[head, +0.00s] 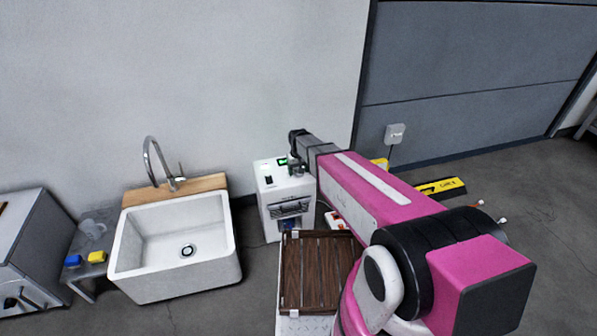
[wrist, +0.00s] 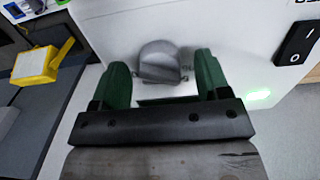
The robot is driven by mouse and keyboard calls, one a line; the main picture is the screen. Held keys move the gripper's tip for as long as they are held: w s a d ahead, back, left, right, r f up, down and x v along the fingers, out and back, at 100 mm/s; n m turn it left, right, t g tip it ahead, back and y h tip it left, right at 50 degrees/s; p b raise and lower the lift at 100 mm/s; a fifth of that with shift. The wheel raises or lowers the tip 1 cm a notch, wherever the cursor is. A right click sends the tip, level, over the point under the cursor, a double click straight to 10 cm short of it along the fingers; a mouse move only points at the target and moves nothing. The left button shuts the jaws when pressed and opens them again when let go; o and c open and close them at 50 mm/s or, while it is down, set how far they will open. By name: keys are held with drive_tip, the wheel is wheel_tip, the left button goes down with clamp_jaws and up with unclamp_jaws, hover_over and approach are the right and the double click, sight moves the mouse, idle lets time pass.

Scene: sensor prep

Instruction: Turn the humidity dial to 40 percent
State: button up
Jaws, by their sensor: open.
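The humidity dial (wrist: 158,62) is a grey round knob with a flat grip on the white top of a box-shaped machine (head: 274,198). In the wrist view, the two green fingers of my gripper (wrist: 160,66) are open, one on each side of the dial, with gaps visible. I cannot tell how far above the panel the fingertips are. In the head view my gripper (head: 294,163) is over the machine's top and hides the dial. No scale marks or percent reading are legible. A green light patch (wrist: 258,95) shows on the white surface.
A black rocker switch (wrist: 297,43) is on the machine near the right edge of the wrist view. A white sink (head: 175,247) stands left of the machine, and a dark slatted wooden rack (head: 318,272) in front. A yellow-framed object (wrist: 40,64) lies left in the wrist view.

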wheel_tip(320, 180, up, 10)
drive_tip(key=shift+r, duration=0.2)
idle(0.4)
drive_tip(key=s+d+r+m, duration=0.1)
drive_tip(key=s+d+r, duration=0.1)
drive_tip(key=s+d, duration=0.7)
drive_tip(key=s+d+r+m, duration=0.1)
drive_tip(key=s+d+m, duration=0.1)
drive_tip(key=s+d, duration=0.7)
drive_tip(key=shift+s+d+r, duration=0.3)
drive_tip(key=shift+d+r, duration=0.05)
drive_tip(key=shift+d, duration=0.15)
